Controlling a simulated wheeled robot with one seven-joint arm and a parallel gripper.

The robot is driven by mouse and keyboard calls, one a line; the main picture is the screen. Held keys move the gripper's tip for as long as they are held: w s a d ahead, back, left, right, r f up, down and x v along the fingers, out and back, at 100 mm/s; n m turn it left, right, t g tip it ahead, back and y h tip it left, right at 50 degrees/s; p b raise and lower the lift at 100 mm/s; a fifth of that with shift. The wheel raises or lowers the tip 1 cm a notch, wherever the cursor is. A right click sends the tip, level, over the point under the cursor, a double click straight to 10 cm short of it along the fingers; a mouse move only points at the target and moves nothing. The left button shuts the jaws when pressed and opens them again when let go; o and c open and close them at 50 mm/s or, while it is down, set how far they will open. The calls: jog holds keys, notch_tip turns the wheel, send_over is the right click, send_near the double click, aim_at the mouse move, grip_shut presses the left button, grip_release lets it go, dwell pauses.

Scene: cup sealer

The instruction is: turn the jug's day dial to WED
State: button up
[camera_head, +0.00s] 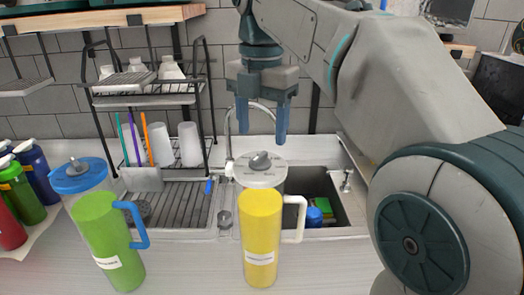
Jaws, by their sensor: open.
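The yellow jug (261,236) stands upright on the counter in front of the sink, with a white handle on its right side and a small label low on its front. Its white lid carries the day dial (260,161), a grey knob with small lettering around it, too small to read. I cannot tell which day the knob points to. My gripper (262,138) points down above the lid, behind or over the knob, with its two blue fingers spread apart and empty. The fingers appear apart from the knob.
Several bottles (36,170) stand at far left. A dish rack (160,110) with cups is behind. The sink (318,190) lies behind right. Front counter is clear between the jugs.

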aim_at(262, 154)
jog(key=shift+f, duration=2.45)
jog(key=shift+c, duration=0.3)
jog(key=c, duration=0.9)
